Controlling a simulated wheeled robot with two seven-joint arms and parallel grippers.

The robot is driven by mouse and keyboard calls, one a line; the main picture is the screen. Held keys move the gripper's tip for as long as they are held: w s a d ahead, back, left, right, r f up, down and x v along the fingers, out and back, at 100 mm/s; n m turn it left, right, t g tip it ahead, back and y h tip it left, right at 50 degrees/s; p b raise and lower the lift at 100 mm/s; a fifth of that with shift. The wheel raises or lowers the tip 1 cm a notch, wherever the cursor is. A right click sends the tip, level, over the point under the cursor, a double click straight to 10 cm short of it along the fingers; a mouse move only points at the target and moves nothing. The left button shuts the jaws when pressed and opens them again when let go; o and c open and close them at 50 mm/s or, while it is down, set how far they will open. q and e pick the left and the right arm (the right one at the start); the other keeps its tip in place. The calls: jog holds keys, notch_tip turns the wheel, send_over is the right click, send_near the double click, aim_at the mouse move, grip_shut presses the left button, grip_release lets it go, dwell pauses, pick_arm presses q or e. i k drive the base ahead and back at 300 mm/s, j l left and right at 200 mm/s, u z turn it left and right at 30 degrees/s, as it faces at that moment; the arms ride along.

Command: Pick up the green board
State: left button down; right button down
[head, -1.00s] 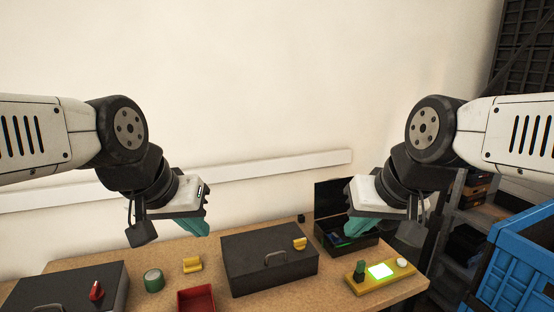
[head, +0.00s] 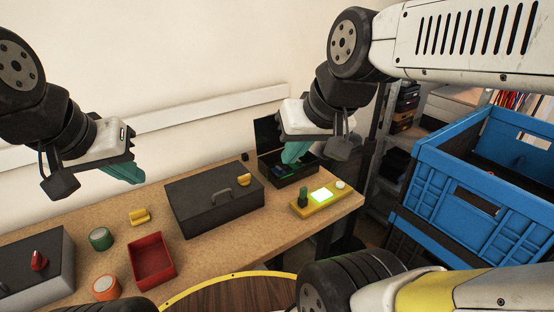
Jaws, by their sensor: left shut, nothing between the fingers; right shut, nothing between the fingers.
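No plain green board shows clearly. My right gripper (head: 296,152) has teal fingers, is shut and empty, and hangs above that box. My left gripper (head: 124,172) is shut and empty, above the left half of the bench.
A closed black case (head: 205,213) is mid-bench. A red tray (head: 152,262), green roll (head: 101,238), orange roll (head: 106,288) and yellow piece (head: 139,216) lie left of it. A grey box (head: 35,268) has a red knob. A blue crate (head: 480,190) stands to the right.

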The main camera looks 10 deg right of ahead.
aim_at(299, 163)
jog(key=i+l, duration=0.1)
jog(key=l, duration=0.3)
jog(key=i+l, duration=0.1)
jog(key=l, duration=0.3)
jog(key=i+l, duration=0.1)
jog(key=l, duration=0.3)
jog(key=l+u, duration=0.1)
jog(key=l, duration=0.25)
jog(key=i, duration=0.05)
